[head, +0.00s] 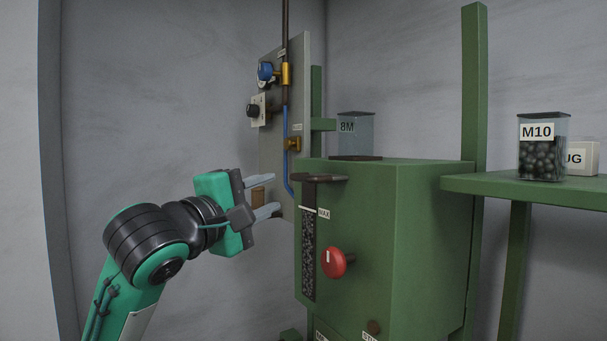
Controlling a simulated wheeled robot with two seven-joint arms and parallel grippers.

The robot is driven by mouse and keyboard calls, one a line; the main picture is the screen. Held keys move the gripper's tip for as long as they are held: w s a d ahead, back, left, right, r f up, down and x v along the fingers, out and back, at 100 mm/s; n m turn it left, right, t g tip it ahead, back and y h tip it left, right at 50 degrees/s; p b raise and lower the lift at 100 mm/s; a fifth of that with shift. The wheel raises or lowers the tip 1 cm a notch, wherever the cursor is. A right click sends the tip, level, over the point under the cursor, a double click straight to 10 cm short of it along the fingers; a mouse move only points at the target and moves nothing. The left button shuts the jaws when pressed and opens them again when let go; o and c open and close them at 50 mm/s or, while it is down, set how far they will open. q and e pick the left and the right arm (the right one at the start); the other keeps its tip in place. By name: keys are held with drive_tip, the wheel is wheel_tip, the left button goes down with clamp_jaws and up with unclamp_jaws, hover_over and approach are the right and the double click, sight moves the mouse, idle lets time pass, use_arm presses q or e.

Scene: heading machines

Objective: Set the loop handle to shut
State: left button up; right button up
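My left gripper (268,196) reaches in from the left, in front of the lower part of a grey upright panel (271,150). Its two grey fingers are apart, one above the other. A small brown block (257,196) shows between them; I cannot tell whether they touch it. The panel carries a round blue knob (265,71), a dark knob on a pale plate (257,111) and brass fittings (293,144) on a pipe with a blue lower length (286,165). No part is clearly readable as the loop handle, so its setting cannot be told. My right gripper is out of view.
A green machine (420,230) stands right of the gripper, with a red knob (333,262), a dark slotted strip (308,255) and a dark ledge (318,178). An 8M bin (357,135) sits on top. A green shelf (540,189) holds an M10 jar (542,155).

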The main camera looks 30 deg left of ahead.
sight(300, 180)
use_arm(q)
drive_tip(key=p+x, duration=0.3)
drive_tip(key=x, duration=0.6)
drive_tip(key=shift+w+r+p, duration=0.25)
drive_tip(key=shift+w+p, duration=0.1)
drive_tip(key=shift+w, duration=0.55)
drive_tip(key=shift+f, duration=0.1)
clamp_jaws()
